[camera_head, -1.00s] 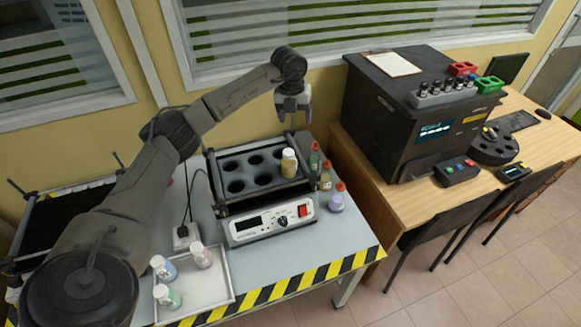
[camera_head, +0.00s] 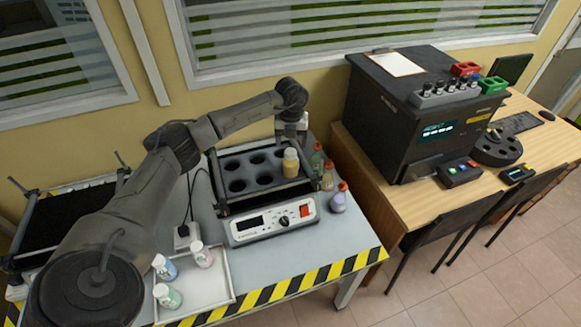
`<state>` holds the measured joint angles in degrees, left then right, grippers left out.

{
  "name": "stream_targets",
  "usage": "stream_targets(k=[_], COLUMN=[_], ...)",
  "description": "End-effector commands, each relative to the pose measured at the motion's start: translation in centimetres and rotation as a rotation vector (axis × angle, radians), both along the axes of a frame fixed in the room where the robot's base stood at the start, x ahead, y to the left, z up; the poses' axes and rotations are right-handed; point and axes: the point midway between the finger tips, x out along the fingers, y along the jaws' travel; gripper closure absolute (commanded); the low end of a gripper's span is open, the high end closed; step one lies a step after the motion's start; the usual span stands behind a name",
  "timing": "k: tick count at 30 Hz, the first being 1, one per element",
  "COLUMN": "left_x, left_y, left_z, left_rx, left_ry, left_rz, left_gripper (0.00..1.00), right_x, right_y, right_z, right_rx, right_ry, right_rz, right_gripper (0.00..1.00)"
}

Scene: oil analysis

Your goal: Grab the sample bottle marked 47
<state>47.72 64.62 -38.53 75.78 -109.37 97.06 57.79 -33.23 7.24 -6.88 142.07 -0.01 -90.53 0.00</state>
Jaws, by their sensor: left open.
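A bottle with a yellowish body and pale cap (camera_head: 290,166) stands upright in the back-right hole of the shaker rack (camera_head: 232,203). Its number cannot be read. My left gripper (camera_head: 294,142) is open, pointing down just above and behind that bottle in the picture; whether it touches it cannot be told. My right gripper is not in view.
Several red-capped squeeze bottles, one purple (camera_head: 338,198), stand right of the shaker. A black analyser (camera_head: 392,130) stands on the wooden desk (camera_head: 400,205). A black-bedded device (camera_head: 65,220) is at the left. Striped tape (camera_head: 318,276) marks the table's front edge.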

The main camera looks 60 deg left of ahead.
Motion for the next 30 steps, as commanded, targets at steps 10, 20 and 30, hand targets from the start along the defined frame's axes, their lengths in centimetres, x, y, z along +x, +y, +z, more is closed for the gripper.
stream_targets(k=[10,20,30], left_x=[-0.3,-0.2,-0.2], left_y=[0.0,0.1,0.1], left_z=[-3.4,-5.1,-5.1], left_rx=[-0.001,0.0,0.0], left_ry=[0.003,0.0,0.0], left_rz=[-0.001,0.0,0.0], left_gripper=[0.29,0.29,0.56], right_x=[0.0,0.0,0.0], right_y=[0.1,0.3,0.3], right_z=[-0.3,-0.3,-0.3], right_rx=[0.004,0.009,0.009], right_ry=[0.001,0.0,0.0], right_rz=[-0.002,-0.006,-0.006], right_gripper=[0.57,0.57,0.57])
